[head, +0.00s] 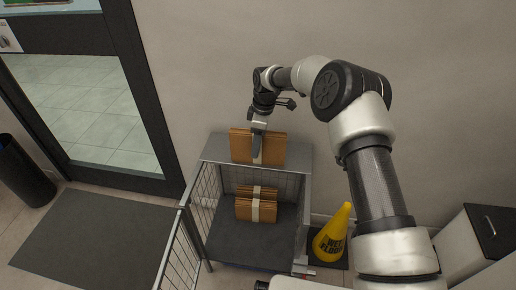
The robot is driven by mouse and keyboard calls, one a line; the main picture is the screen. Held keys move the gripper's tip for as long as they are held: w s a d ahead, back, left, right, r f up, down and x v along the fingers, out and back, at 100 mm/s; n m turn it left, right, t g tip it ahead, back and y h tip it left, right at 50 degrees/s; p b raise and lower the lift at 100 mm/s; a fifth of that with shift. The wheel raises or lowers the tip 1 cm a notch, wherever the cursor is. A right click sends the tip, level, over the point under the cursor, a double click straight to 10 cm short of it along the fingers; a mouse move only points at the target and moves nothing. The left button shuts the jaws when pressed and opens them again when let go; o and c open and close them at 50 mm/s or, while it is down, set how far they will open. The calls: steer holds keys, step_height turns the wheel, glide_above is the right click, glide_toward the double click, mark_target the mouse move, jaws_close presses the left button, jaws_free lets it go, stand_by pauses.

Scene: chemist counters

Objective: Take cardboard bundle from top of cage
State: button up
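A brown cardboard bundle (272,149) with a pale band around its middle stands upright on the grey top of the cage (216,147). My gripper (257,147) points down at the bundle's upper middle, in front of the band. A dark finger overlaps the bundle's face and hides part of the band. I cannot see whether a second finger is behind the bundle, or whether the fingers touch it. A second, similar banded bundle (242,207) is lower down, inside the cage.
A yellow wet-floor cone (331,236) stands right of the cage. A wire mesh panel (181,250) extends from its left front. A dark mat (95,245) lies before the glass door (95,115). A black bin (22,172) stands far left, a white cabinet (470,245) at right.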

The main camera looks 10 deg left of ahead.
step_height(320, 180, down, 2)
steer(key=shift+a+f, duration=0.15)
steer(key=c, duration=1.3)
steer(key=shift+c, duration=0.3)
